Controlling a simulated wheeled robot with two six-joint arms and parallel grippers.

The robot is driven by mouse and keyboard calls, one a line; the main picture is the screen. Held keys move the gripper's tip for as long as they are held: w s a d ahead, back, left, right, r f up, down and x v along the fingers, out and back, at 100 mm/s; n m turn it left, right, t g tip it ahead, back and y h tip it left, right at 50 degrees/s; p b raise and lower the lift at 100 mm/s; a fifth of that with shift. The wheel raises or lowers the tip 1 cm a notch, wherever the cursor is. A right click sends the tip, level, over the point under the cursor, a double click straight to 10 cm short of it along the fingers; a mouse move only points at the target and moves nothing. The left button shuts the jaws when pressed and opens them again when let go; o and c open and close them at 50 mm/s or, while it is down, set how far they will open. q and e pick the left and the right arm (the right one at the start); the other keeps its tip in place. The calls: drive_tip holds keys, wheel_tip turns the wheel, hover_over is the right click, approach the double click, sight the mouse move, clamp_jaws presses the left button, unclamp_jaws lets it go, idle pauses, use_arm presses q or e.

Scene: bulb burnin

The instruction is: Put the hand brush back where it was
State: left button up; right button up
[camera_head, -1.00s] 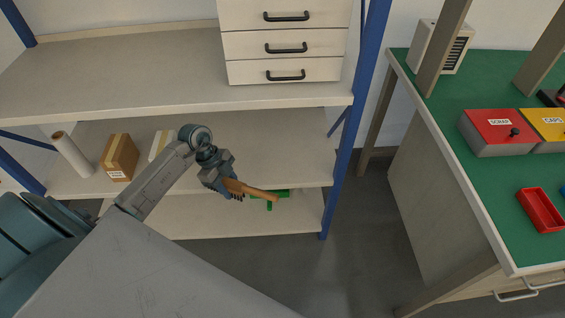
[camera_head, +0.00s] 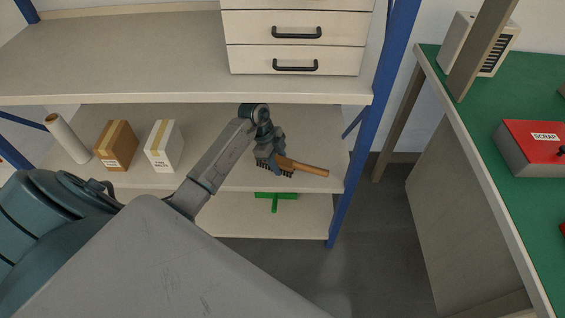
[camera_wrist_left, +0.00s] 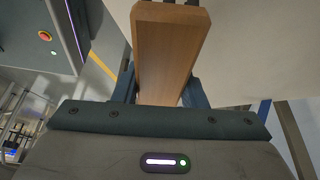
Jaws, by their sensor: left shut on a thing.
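The hand brush (camera_head: 306,168) has a wooden handle and dark bristles. In the head view it lies roughly level, its handle pointing right and its bristles downward, in front of or over the right part of the middle shelf (camera_head: 225,177). My left gripper (camera_head: 279,162) is shut on it near the bristle end. I cannot tell whether the brush touches the shelf. My right gripper is not in view.
A white box (camera_head: 161,147), a brown carton (camera_head: 116,146) and a pale roll (camera_head: 67,138) stand left on the middle shelf. A green object (camera_head: 275,198) is on the shelf below. A blue post (camera_head: 352,165) bounds the right side. A green-topped bench (camera_head: 480,150) stands further right.

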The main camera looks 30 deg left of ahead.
sight(282, 162)
use_arm(q)
drive_tip(key=w, duration=0.3)
drive_tip(key=shift+w+a+f, duration=0.1)
drive_tip(key=shift+a+f, duration=0.05)
drive_tip(key=shift+a, duration=0.2)
wheel_tip(282, 162, down, 3)
drive_tip(key=shift+r, duration=0.15)
drive_tip(key=shift+f, duration=0.35)
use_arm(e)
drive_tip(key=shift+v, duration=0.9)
use_arm(q)
drive_tip(key=shift+f, duration=0.15)
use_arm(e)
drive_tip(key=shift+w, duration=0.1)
use_arm(q)
drive_tip(key=o, duration=0.9)
drive_tip(key=shift+o, duration=0.2)
